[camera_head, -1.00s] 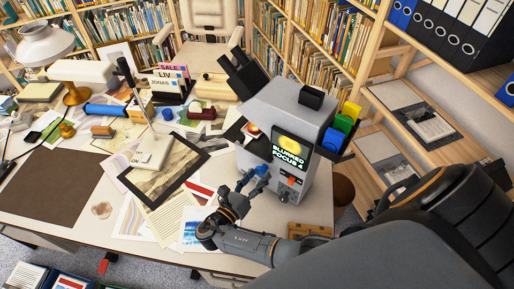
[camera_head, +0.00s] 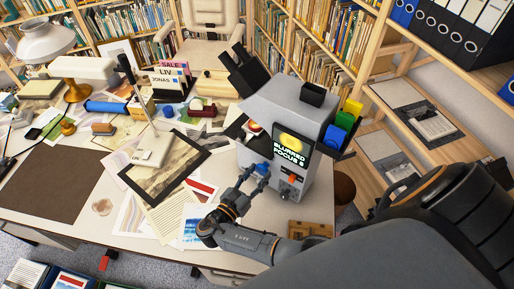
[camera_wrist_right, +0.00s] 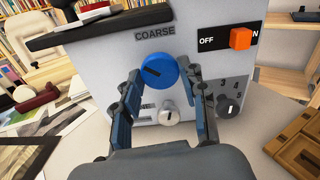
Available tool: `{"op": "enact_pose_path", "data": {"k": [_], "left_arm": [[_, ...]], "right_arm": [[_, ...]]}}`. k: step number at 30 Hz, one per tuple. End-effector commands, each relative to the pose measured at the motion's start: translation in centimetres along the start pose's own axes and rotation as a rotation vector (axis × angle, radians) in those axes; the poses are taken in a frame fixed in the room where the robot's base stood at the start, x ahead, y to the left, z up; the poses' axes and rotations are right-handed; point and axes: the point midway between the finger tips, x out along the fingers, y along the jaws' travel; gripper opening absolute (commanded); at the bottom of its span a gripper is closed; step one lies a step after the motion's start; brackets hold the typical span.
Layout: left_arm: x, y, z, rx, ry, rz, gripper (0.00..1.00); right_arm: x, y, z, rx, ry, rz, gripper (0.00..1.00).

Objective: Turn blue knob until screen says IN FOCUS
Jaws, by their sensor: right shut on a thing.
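The grey microscope-like machine (camera_head: 285,120) stands on the desk. Its screen (camera_head: 291,150) reads BLURRED with a FOCUS line and a number below, under a yellow disc. The blue knob (camera_wrist_right: 159,72), with a dark pointer line, sits on the machine's face below the word COARSE in the right wrist view. My right gripper (camera_wrist_right: 160,84) is shut on the blue knob, one finger on each side. In the head view the knob (camera_head: 263,169) is small and partly hidden by the right gripper (camera_head: 256,174). My left gripper is not in view.
An orange switch (camera_wrist_right: 241,39) between OFF and ON, a silver knob (camera_wrist_right: 169,114) and a dark numbered dial (camera_wrist_right: 229,105) are close by on the machine. A wooden block (camera_head: 309,229) lies at the desk's front. Papers and a dark-framed print (camera_head: 188,146) lie to the left.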

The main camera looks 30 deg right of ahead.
Motion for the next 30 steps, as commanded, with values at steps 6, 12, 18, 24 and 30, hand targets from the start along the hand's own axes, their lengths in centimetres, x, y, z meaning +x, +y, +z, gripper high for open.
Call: {"op": "enact_pose_path", "data": {"k": [6, 12, 18, 24, 30], "left_arm": [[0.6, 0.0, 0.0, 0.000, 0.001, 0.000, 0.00], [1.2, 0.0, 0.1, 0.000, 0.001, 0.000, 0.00], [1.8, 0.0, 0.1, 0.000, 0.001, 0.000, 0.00], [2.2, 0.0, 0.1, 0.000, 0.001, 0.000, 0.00], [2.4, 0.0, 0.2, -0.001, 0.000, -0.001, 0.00]], "right_arm": [[0.2, 0.0, -0.1, 0.207, -0.002, -0.003, 0.11], [0.2, 0.0, -0.1, 0.387, -0.004, -0.002, 0.11], [0.2, 0.0, 0.0, 0.536, -0.004, -0.002, 0.11], [0.2, 0.0, 0.1, 0.639, -0.005, -0.001, 0.11], [0.2, 0.0, 0.1, 0.692, -0.005, 0.000, 0.11]]}}
